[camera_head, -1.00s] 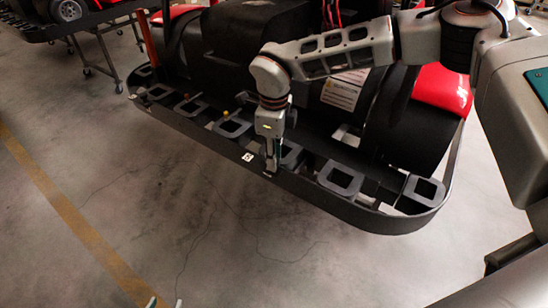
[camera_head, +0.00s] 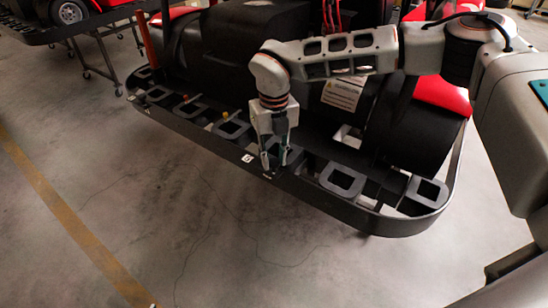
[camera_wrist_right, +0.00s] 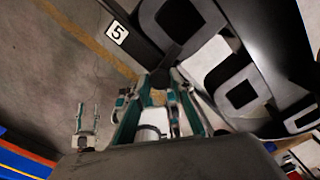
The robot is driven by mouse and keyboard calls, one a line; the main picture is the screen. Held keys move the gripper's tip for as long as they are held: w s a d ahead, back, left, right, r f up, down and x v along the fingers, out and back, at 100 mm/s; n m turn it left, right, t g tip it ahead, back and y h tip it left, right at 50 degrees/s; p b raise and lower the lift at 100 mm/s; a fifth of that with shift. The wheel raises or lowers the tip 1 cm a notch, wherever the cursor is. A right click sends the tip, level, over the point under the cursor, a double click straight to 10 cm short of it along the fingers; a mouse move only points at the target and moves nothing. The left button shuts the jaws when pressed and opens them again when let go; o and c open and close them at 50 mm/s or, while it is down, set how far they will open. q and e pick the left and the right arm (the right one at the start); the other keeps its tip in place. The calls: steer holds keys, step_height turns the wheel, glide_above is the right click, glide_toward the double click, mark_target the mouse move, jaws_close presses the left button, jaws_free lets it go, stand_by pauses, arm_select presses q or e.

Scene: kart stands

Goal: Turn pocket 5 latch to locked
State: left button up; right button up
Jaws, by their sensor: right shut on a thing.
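The black rail (camera_head: 225,146) of the kart stand carries square-holed pockets. The white "5" label is on the rail's outer face, small in the head view (camera_head: 247,158) and clear in the right wrist view (camera_wrist_right: 117,33). My right gripper (camera_head: 273,167) points down at the rail just right of the label. In the wrist view its teal-edged fingers (camera_wrist_right: 160,84) are closed around a small dark part by the rail, where the pocket 5 latch sits; the fingers hide most of it. My left gripper (camera_wrist_right: 87,112) shows at the wrist view's left, its fingers apart and empty.
The black and red kart (camera_head: 225,45) stands close behind the rail. Other pockets, such as the one right of my gripper (camera_head: 342,180), line the rail. Yellow (camera_head: 223,115) and orange knobs show further left. The floor in front is clear.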

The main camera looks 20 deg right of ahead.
mark_target(274, 161)
steer(key=shift+w+r+m, duration=0.1)
steer(key=shift+m, duration=1)
steer(key=shift+o, duration=0.2)
steer(key=o, duration=1.1)
step_height(274, 161, up, 12)
